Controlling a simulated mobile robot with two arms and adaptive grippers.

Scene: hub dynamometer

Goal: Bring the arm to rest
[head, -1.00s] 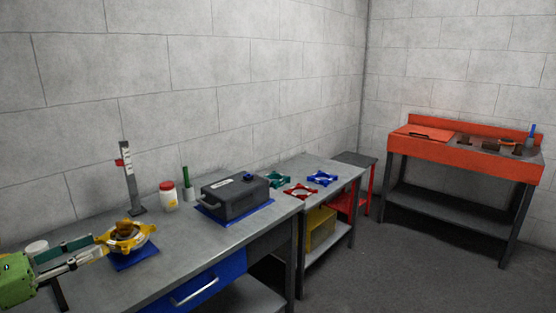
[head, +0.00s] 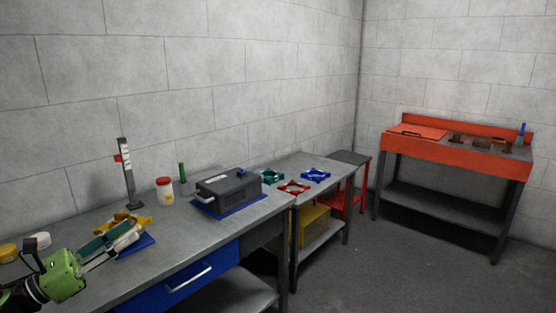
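My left gripper (head: 124,233) comes in from the lower left, a green body with teal and pale fingers. The fingers look spread apart, with nothing seen held between them. They overlap a yellow ring-shaped part (head: 137,222) in the picture and hide most of it; I cannot tell whether they touch it. The yellow part is at a blue mat (head: 141,245) on the grey bench (head: 190,238). My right gripper is not in view.
A gauge stand (head: 128,175), a red-lidded jar (head: 165,190), a green cylinder (head: 182,172) and a dark grey box (head: 230,190) stand on the bench. Green, red (head: 293,188) and blue (head: 315,175) parts lie farther right. An orange workbench (head: 450,145) stands at the far wall.

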